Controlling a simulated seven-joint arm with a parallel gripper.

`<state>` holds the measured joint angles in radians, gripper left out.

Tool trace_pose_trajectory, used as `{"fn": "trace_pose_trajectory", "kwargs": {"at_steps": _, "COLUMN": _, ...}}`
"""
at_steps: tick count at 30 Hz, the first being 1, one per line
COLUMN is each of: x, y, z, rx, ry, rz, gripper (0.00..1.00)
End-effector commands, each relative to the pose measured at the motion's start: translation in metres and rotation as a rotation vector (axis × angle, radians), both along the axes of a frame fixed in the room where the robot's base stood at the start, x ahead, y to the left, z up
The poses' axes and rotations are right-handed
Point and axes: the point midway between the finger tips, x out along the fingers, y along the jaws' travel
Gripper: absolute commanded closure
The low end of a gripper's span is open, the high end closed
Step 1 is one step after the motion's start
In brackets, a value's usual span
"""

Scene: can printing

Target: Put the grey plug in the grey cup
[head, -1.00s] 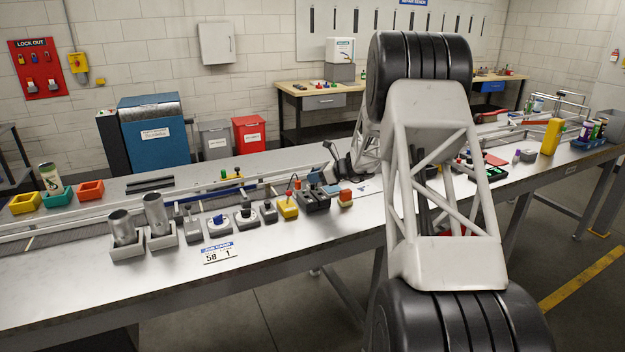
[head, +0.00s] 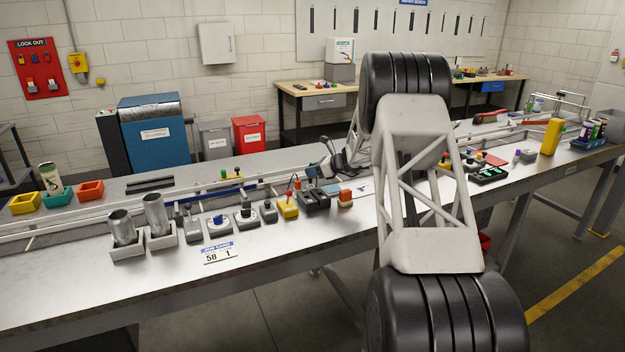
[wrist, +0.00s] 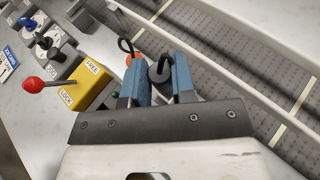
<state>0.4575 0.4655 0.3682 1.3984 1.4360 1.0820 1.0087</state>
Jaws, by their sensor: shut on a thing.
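The grey plug (wrist: 159,72) is a dark, rounded piece between the two blue fingers of my gripper (wrist: 158,82) in the wrist view. The fingers are shut on it. An orange piece (wrist: 133,60) and a black cord loop show just beside the left finger. I cannot pick out the grey cup with certainty; my gripper hides part of the area under it.
A yellow switch box (wrist: 84,87) with a red knob stands left of my gripper in the wrist view. Grey control boxes (head: 220,226) and two metal cans (head: 154,208) in holders stand further left. A conveyor (wrist: 215,65) runs behind.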

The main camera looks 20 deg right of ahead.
Motion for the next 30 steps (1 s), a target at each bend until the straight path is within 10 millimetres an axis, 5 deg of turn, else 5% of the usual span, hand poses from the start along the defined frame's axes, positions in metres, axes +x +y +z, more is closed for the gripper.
{"fn": "trace_pose_trajectory", "kwargs": {"at_steps": 12, "x": 0.000, "y": 0.000, "z": -0.033, "rx": 0.000, "ry": 0.000, "rz": 0.000, "gripper": 0.98}}
{"fn": "trace_pose_trajectory", "kwargs": {"at_steps": 26, "x": 0.000, "y": 0.000, "z": -0.037, "rx": 0.000, "ry": 0.000, "rz": 0.000, "gripper": 0.98}}
{"fn": "trace_pose_trajectory", "kwargs": {"at_steps": 27, "x": 0.000, "y": 0.000, "z": -0.037, "rx": 0.000, "ry": 0.000, "rz": 0.000, "gripper": 0.71}}
{"fn": "trace_pose_trajectory", "kwargs": {"at_steps": 30, "x": 0.000, "y": 0.000, "z": -0.037, "rx": 0.000, "ry": 0.000, "rz": 0.000, "gripper": 0.56}}
